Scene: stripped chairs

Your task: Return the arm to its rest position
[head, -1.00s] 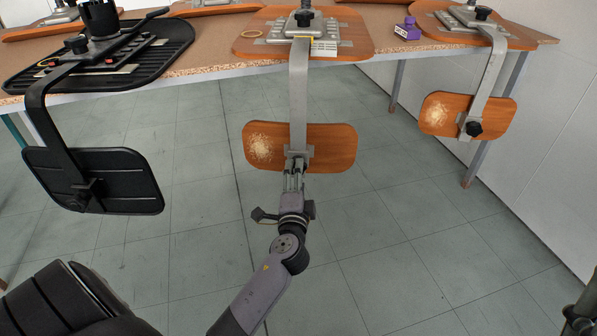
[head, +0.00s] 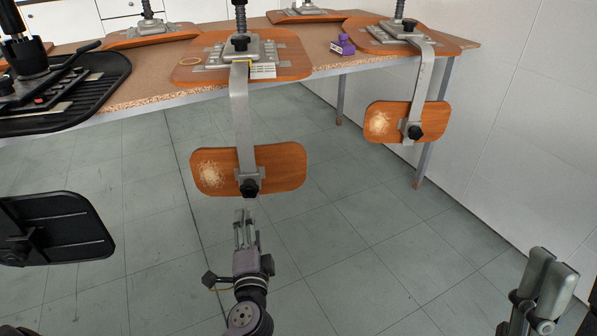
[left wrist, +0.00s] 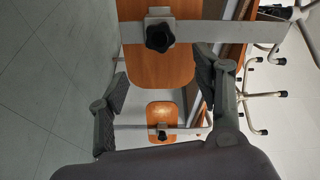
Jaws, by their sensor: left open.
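My left gripper (head: 245,225) is open and empty in the lower middle of the head view. Its fingertips sit just below the black knob (head: 249,187) of the middle chair's wooden backrest (head: 285,165); the head view does not show clearly how far apart they are. In the left wrist view my left gripper (left wrist: 160,78) has its two fingers wide apart, with the wooden backrest (left wrist: 150,65) and its knob (left wrist: 158,36) beyond them and nothing held. My right gripper (head: 543,285) is partly in view at the lower right edge, far from the chairs.
Stripped chairs lie upside down on a long table (head: 130,85), their backrests hanging over its front edge. A black backrest (head: 55,228) hangs at left, a wooden one (head: 415,122) at right. A purple box (head: 343,45) lies on the table. The floor (head: 370,240) is open.

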